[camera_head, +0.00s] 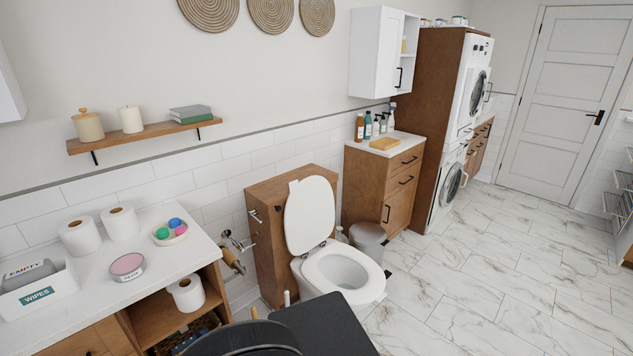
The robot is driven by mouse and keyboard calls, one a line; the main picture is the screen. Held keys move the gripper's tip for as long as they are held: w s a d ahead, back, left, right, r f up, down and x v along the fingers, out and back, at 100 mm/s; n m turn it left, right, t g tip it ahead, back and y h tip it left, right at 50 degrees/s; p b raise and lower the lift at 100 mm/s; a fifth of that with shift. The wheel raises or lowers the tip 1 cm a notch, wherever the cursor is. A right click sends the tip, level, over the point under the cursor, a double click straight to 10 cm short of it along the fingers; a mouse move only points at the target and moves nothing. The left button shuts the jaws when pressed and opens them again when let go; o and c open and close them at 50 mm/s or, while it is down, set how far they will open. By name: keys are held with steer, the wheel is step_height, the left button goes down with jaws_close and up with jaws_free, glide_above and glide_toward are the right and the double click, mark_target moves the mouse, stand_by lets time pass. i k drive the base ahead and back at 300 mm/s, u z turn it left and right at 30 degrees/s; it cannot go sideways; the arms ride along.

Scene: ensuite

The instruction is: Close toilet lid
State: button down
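The white toilet (331,292) stands in the middle of the view against a brown wooden box. Its lid (310,216) is raised and leans back upright against that box. The seat ring (342,267) is down on the bowl, and the open bowl shows inside it. My gripper is not visible in this view. Dark parts at the bottom edge, in front of the toilet's lower left, look like my own body.
A counter (62,315) with toilet rolls, a wipes box and a tin stands at the left. A grey bin (369,243) and a wooden cabinet (362,189) stand right of the toilet. The marble floor (480,290) at the right is clear.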

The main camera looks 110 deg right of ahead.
mark_target(310, 212)
steer(key=z, duration=5.1)
steer(key=i, duration=1.95)
steer(key=u, duration=3.4)
steer(key=i, duration=0.5)
steer(key=u, duration=0.05)
